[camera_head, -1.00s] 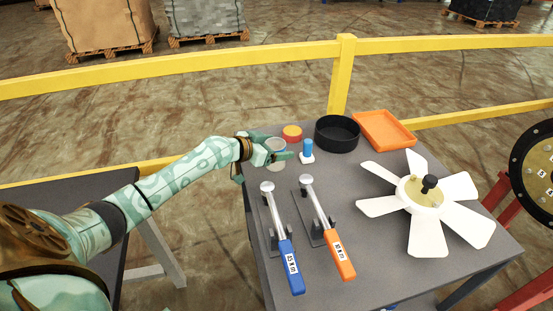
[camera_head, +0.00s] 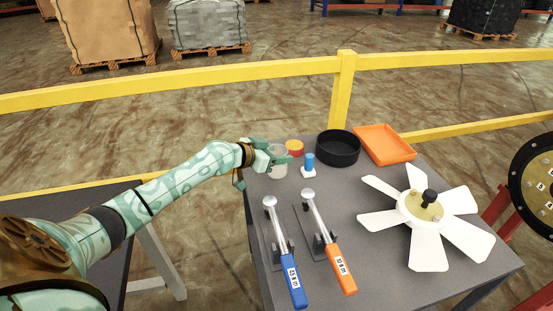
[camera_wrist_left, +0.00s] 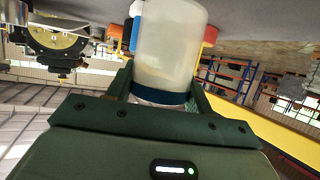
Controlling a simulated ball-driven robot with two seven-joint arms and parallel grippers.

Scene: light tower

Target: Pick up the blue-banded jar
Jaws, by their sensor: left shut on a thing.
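The blue-banded jar (camera_head: 280,169) is a pale, cloudy cylinder at the far left corner of the grey table. My left gripper (camera_head: 277,157) is shut on it, with fingers on both sides. In the left wrist view the jar (camera_wrist_left: 168,50) fills the space between the fingers (camera_wrist_left: 165,88), its dark blue band (camera_wrist_left: 162,97) close to the palm. I cannot tell whether the jar's base touches the table. My right gripper is not in view.
Close by stand a red-orange pot (camera_head: 294,148) and a blue-topped bottle (camera_head: 309,162). Behind are a black round tub (camera_head: 338,148) and an orange tray (camera_head: 386,145). Two levers (camera_head: 286,260) and a white fan (camera_head: 432,246) occupy the front. A yellow rail (camera_head: 210,77) runs behind.

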